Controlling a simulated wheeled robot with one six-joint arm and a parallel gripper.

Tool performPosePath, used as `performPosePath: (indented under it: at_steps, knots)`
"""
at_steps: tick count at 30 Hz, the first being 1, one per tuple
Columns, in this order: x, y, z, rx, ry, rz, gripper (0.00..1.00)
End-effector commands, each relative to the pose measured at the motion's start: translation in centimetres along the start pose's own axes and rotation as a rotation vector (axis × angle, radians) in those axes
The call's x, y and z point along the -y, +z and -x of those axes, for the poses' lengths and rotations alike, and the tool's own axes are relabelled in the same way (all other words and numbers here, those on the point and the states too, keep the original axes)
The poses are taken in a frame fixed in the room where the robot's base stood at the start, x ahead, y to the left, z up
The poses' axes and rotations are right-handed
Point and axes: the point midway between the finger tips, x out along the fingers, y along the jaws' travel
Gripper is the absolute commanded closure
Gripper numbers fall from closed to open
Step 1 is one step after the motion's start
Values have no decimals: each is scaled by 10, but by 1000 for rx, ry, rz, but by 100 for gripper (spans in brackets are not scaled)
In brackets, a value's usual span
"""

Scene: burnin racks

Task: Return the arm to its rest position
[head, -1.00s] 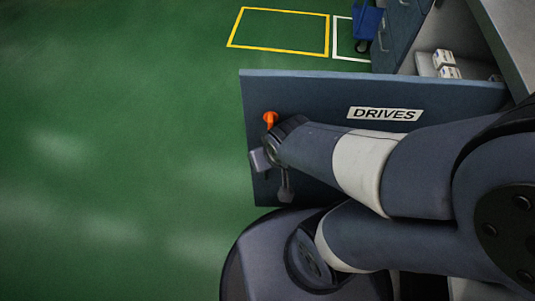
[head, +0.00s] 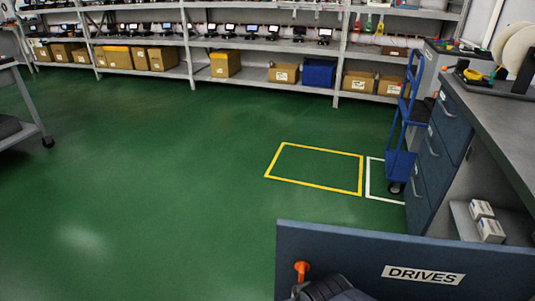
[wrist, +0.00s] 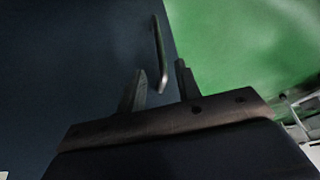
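The wrist view shows my gripper (wrist: 160,88) with its two dark fingers apart and nothing between them. A grey bar handle (wrist: 159,55) on a dark blue panel (wrist: 80,60) stands just beyond the fingertips, apart from them as far as I can tell. In the head view, the top of my arm shows at the bottom edge, in front of the open blue door (head: 345,250) labelled DRIVES. My gripper's fingers are out of the head view.
White boxes (head: 483,210) sit on a shelf in the open cabinet behind the door. A blue hand truck (head: 400,160) stands by the drawers. Shelving (head: 250,85) lines the back. A cart (head: 20,110) stands at left. The green floor (head: 170,180) between is clear.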

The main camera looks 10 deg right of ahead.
Motion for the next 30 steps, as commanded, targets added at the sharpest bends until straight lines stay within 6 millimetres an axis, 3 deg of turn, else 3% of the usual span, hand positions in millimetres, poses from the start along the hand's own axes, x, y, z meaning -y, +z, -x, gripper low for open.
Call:
performPosePath:
  at_steps: [9, 18, 30]
  knots:
    - [0, 3, -51, 4, 1, 0, 68]
    - [0, 2, -88, 3, 1, 0, 68]
    - [-2, -4, -95, 0, 4, -9, 68]
